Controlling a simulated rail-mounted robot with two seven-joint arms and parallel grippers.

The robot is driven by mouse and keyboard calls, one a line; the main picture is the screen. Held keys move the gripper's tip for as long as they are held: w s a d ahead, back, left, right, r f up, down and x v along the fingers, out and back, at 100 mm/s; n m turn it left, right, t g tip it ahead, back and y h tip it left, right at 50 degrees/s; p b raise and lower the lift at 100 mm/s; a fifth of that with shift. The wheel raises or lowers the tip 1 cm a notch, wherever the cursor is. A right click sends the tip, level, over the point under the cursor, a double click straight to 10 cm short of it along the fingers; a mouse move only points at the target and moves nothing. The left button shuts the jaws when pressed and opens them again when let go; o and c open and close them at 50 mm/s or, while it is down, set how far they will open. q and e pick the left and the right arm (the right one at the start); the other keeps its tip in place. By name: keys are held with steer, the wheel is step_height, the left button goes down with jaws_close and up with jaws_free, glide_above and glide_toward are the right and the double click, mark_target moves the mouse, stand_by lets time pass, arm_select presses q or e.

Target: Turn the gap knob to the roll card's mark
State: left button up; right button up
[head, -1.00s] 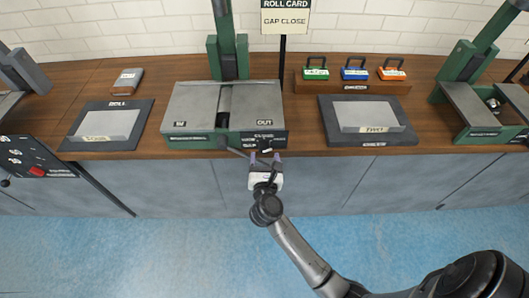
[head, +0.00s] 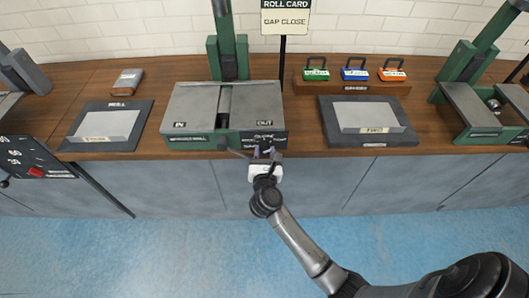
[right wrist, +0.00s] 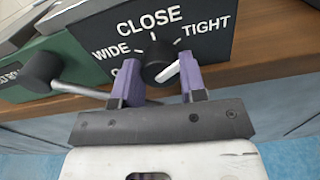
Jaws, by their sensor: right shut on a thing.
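The roll card (head: 285,17) on its post reads "GAP CLOSE". The gap knob (right wrist: 160,60) is black with a white pointer bar, on a dark panel (right wrist: 205,40) lettered WIDE, CLOSE and TIGHT; another label at the left is partly hidden. The bar slants from lower left to upper right, its upper end towards the TIGHT side, off the CLOSE tick. My right gripper (head: 265,156) is at the panel on the green rolling machine (head: 190,142); its purple fingers (right wrist: 160,75) are shut on the knob, one on each side. My left gripper is not in view.
A crank handle (right wrist: 75,88) sticks out just left of the right fingers. Trays (head: 99,138) (head: 395,139) stand either side of the machine on the wooden bench. Green, blue and orange padlock-like blocks (head: 355,73) stand behind the right tray.

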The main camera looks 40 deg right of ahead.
steer(key=c, duration=0.3)
steer(key=shift+r+n+p, duration=0.15)
steer(key=shift+n+p, duration=0.15)
steer(key=shift+p, duration=0.3)
steer(key=n+p, duration=0.5)
steer(key=p, duration=0.1)
steer(key=shift+r+n+p, duration=0.1)
steer(key=shift+n+p, duration=0.3)
steer(key=n+p, duration=0.4)
steer(key=shift+f+n, duration=0.2)
steer(key=shift+n, duration=0.1)
steer(key=shift+a+n, duration=0.1)
steer(key=shift+n, duration=0.3)
steer(key=shift+p, duration=0.3)
steer(key=shift+f, duration=0.1)
steer(key=o, duration=0.8)
steer(key=shift+o, duration=0.5)
